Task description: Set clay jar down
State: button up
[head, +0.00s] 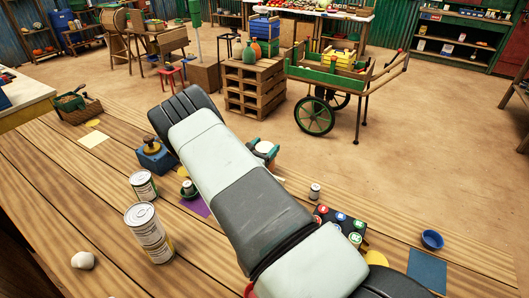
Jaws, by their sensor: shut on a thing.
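I cannot make out the clay jar; no thing on the table clearly matches it. My pale and grey arm crosses the picture from the lower right to the upper middle, over the wooden table (60,195). My gripper is hidden behind the arm's dark end, so neither its fingers nor anything in them shows. Right of the arm is a green piece with a white round top (264,148), partly covered.
A blue box with a brownish knob (153,157) stands by the arm's end. Two cans (149,235) (143,185) and a white lump (83,260) are at left. A dark crate of small cans (340,224), a small can (315,191) and a blue bowl (432,239) are at right.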

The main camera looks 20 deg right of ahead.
jog(key=shift+f, duration=0.8)
jog(key=shift+f, duration=0.1)
jog(key=o, duration=1.6)
jog(key=shift+f, duration=0.1)
